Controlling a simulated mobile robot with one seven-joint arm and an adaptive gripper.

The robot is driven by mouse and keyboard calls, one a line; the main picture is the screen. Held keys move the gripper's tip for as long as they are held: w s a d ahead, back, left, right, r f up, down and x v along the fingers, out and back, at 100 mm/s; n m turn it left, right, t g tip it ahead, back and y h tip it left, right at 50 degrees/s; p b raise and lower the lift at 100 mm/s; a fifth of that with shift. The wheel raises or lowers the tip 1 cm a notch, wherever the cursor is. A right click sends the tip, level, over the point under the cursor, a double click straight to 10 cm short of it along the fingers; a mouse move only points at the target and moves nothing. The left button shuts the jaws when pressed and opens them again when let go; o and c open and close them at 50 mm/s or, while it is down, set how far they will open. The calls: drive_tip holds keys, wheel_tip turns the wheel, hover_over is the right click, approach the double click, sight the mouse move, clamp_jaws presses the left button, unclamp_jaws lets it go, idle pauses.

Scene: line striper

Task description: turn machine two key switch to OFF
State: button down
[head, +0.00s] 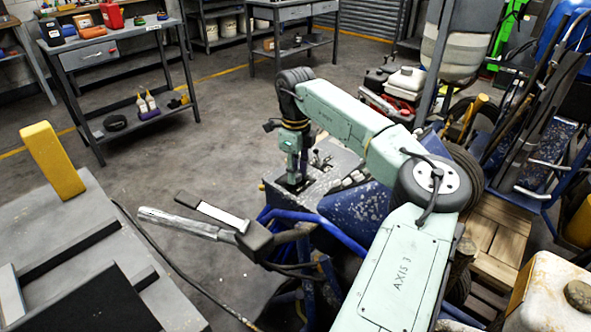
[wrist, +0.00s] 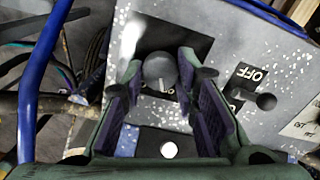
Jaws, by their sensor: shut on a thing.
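In the wrist view a dark grey round knob (wrist: 160,70) with a pale index mark stands on a black plate, between the two finger pads of my gripper (wrist: 161,82). The gripper is shut on this knob; the pads lie at its left and right sides. In the head view my gripper (head: 292,183) points down at the grey control panel (head: 322,184) of a blue machine (head: 365,213). Which machine is number two cannot be read.
A handlebar with a pale grip (head: 185,222) juts left from the blue machine. A grey bench with a yellow post (head: 52,160) stands at the left. A tool table (head: 105,48) is at the back left. Equipment crowds the right; open floor lies at the back middle.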

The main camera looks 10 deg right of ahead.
drive_tip(key=shift+n, duration=0.6)
drive_tip(key=c, duration=1.2)
unclamp_jaws()
drive_tip(key=shift+c, duration=0.2)
drive_tip(key=shift+r, duration=0.1)
wheel_tip(320, 180, up, 12)
